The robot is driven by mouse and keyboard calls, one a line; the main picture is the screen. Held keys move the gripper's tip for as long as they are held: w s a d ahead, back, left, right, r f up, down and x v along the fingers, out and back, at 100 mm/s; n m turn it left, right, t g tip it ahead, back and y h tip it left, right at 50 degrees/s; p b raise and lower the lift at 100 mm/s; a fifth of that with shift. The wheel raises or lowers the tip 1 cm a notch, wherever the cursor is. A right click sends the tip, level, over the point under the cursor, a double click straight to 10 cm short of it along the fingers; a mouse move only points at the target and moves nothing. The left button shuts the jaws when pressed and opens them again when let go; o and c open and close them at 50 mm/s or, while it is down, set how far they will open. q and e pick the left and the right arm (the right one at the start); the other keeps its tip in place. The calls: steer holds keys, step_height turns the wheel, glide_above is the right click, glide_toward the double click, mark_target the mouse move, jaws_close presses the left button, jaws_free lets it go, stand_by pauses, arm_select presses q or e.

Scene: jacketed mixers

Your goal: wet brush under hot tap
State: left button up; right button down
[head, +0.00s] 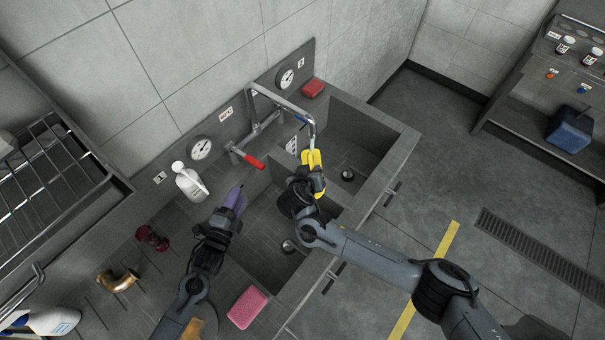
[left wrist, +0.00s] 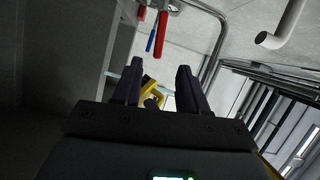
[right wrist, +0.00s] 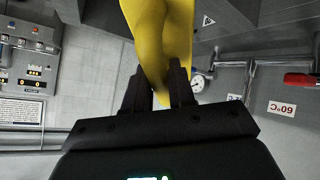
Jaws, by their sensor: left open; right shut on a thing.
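My right gripper (head: 314,176) is shut on a yellow brush (head: 309,158) and holds it just under the spout end (head: 313,146), over the sink. The brush fills the top middle of the right wrist view (right wrist: 160,45), and its bristles cannot be made out. My left gripper (head: 238,196) is open and empty, left of and below the red tap handle (head: 253,162). The left wrist view shows the red handle (left wrist: 161,36) beyond the open fingers, beside the blue handle (left wrist: 151,40). I cannot tell whether water runs from the spout.
Two sink basins lie side by side, with a rim (head: 385,175) on the right. A white bottle (head: 190,182) stands left of the red handle. A pink sponge (head: 247,307) lies at the front, and a red sponge (head: 313,88) lies at the back. Dials sit on the back panel.

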arm_select(q)
steer(key=shift+w, duration=0.15)
steer(key=c, duration=0.7)
steer(key=shift+w+a+n+y, duration=0.15)
steer(key=shift+w+n+y, duration=0.15)
jaws_close()
steer(key=w+r+n+g+y, duration=0.2)
steer(key=w+n+g+y, duration=0.2)
steer(key=w+n+g, duration=0.7)
step_height(320, 180, up, 14)
steer(key=d+g+h, duration=0.1)
steer(key=g+h, duration=0.1)
steer(key=g, duration=0.2)
glide_above(255, 161)
steer(key=a, duration=0.1)
steer(key=f, duration=1.1)
steer(key=shift+s, duration=0.3)
steer(key=shift+x, duration=0.8)
